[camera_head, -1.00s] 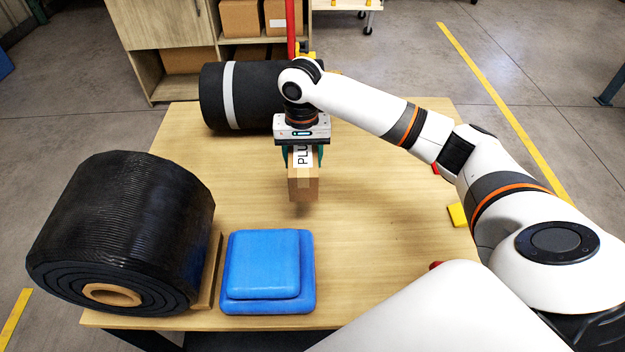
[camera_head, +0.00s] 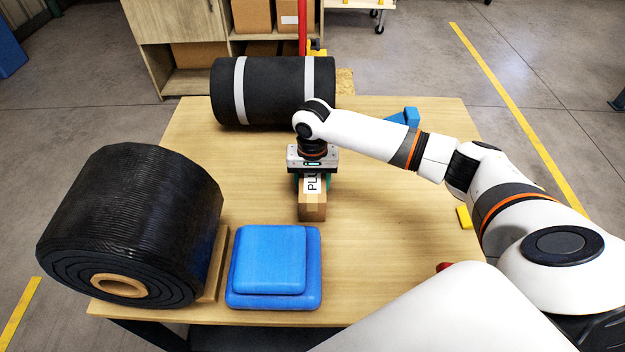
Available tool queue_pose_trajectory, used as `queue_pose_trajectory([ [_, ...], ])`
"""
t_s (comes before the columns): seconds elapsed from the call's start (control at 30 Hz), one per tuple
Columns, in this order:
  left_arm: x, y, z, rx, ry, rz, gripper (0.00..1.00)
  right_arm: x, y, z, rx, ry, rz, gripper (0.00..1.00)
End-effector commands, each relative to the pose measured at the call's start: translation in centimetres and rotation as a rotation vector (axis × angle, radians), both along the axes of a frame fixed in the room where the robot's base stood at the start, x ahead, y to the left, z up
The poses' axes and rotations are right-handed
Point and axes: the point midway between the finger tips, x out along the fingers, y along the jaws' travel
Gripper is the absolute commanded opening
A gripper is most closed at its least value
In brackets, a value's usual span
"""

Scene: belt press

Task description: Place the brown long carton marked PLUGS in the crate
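The brown long carton (camera_head: 313,207) marked PLUGS is in the middle of the table, its end face toward me and part of its lettering showing on top. My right gripper (camera_head: 313,180) comes down over it from above, its green fingers on both sides of the carton. It is shut on the carton. The carton is at or just above the tabletop; I cannot tell whether it touches. My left gripper is not in view. I cannot make out a crate in this view.
A black ribbed roll (camera_head: 130,225) stands front left, beside a blue stack of pads (camera_head: 275,265). A black roller with white bands (camera_head: 275,90) lies at the back. A blue object (camera_head: 406,117) is partly hidden behind my arm. A yellow piece (camera_head: 464,217) lies at the right edge.

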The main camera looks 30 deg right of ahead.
Motion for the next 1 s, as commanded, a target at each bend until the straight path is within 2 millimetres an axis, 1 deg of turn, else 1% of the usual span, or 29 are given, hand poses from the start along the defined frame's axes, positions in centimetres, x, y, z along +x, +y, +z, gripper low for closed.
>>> queue_pose_trajectory([
  [0.03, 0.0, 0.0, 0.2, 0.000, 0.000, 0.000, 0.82, 0.0, 0.0, 0.0, 0.001, -0.001, 0.000, 0.18],
  [0.07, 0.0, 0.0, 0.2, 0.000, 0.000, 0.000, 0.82, 0.0, 0.0, -0.2, 0.001, 0.001, 0.000, 0.58],
  [0.1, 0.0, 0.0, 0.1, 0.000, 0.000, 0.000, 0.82, 0.0, 0.0, -0.2, 0.000, 0.000, 0.000, 0.64],
  [0.2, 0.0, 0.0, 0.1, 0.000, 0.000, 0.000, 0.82, 0.0, 0.0, -0.2, 0.000, 0.000, 0.000, 0.78],
  [0.47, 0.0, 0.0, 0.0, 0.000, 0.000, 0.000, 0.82, 0.0, 0.0, -0.1, 0.000, 0.000, 0.000, 0.78],
  [0.57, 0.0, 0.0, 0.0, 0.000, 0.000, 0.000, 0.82, 0.0, 0.0, 0.4, 0.000, 0.000, 0.000, 0.78],
  [0.67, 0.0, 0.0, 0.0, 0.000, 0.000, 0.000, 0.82, 0.0, 0.0, 1.8, 0.001, -0.001, 0.000, 0.78],
  [0.9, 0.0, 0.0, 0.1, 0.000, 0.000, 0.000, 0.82, 0.1, 0.0, 7.1, 0.002, -0.003, 0.000, 0.78],
  [1.0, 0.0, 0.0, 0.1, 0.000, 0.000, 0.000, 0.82, 0.1, 0.0, 9.0, 0.001, -0.003, -0.001, 0.78],
])
